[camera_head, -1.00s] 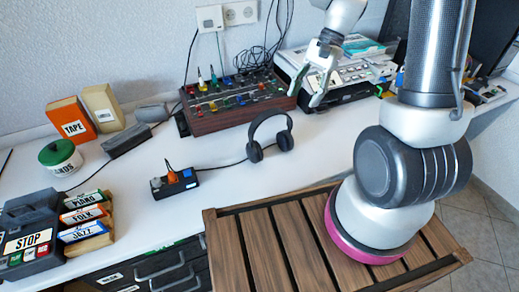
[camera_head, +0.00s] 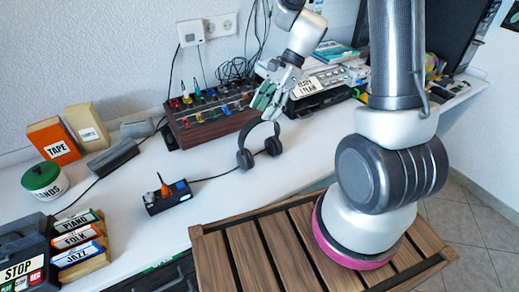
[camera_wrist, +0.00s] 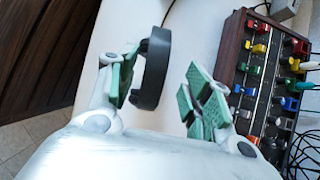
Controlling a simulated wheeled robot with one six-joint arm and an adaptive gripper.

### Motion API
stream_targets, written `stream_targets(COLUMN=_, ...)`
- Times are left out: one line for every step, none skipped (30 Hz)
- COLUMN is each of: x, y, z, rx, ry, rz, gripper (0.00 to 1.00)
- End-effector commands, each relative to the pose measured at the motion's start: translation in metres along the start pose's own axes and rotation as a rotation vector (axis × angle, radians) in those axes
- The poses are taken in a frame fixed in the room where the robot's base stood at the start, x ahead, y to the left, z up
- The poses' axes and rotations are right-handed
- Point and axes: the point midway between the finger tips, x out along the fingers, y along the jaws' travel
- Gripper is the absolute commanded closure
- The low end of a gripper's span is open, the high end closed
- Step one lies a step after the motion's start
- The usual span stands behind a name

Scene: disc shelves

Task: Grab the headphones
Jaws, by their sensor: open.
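The black headphones (camera_head: 245,158) stand upright on the white desk, headband up and ear cups down. My gripper (camera_head: 270,103) is open just above the headband, with its fingers pointing down. In the wrist view the dark headband (camera_wrist: 153,72) shows between the two green-padded fingers of my gripper (camera_wrist: 160,82), nearer the left finger. No clear grip on it shows. The lower part of the headphones is hidden in the wrist view.
A mixer with coloured knobs (camera_head: 212,117) stands close behind the headphones. A slatted wooden surface (camera_head: 240,262) is in front. The desk around the headphones is mostly clear.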

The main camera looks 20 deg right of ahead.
Motion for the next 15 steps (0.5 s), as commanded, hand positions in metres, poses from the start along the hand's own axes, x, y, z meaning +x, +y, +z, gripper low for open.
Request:
stream_targets(x=0.007, y=0.003, z=0.001, rx=0.000, ry=0.000, rz=0.003, gripper=0.50)
stream_targets(x=0.013, y=0.004, z=0.002, rx=-0.001, ry=0.000, rz=0.005, gripper=0.50)
stream_targets(x=0.019, y=0.006, z=0.002, rx=-0.001, ry=0.000, rz=0.004, gripper=0.50)
stream_targets(x=0.024, y=0.007, z=0.003, rx=-0.001, ry=0.000, rz=0.005, gripper=0.50)
stream_targets(x=0.029, y=0.007, z=0.002, rx=-0.001, ry=0.000, rz=0.004, gripper=0.50)
stream_targets(x=0.034, y=0.006, z=0.002, rx=-0.001, ry=0.000, rz=0.003, gripper=0.50)
stream_targets(x=0.037, y=0.006, z=0.003, rx=-0.001, ry=-0.001, rz=0.003, gripper=0.50)
stream_targets(x=0.040, y=0.006, z=0.002, rx=-0.001, ry=0.000, rz=0.003, gripper=0.50)
stream_targets(x=0.042, y=0.006, z=0.002, rx=-0.001, ry=0.001, rz=0.002, gripper=0.50)
stream_targets(x=0.043, y=0.006, z=0.002, rx=-0.001, ry=0.001, rz=0.002, gripper=0.50)
stream_targets(x=0.044, y=0.006, z=0.002, rx=-0.001, ry=0.001, rz=0.001, gripper=0.50)
stream_targets(x=0.044, y=0.006, z=0.002, rx=-0.002, ry=0.001, rz=0.001, gripper=0.50)
stream_targets(x=0.044, y=0.006, z=0.002, rx=-0.002, ry=0.001, rz=0.001, gripper=0.50)
stream_targets(x=0.044, y=0.006, z=0.002, rx=-0.002, ry=0.001, rz=0.000, gripper=0.50)
stream_targets(x=0.044, y=0.006, z=0.002, rx=-0.002, ry=0.001, rz=0.000, gripper=0.50)
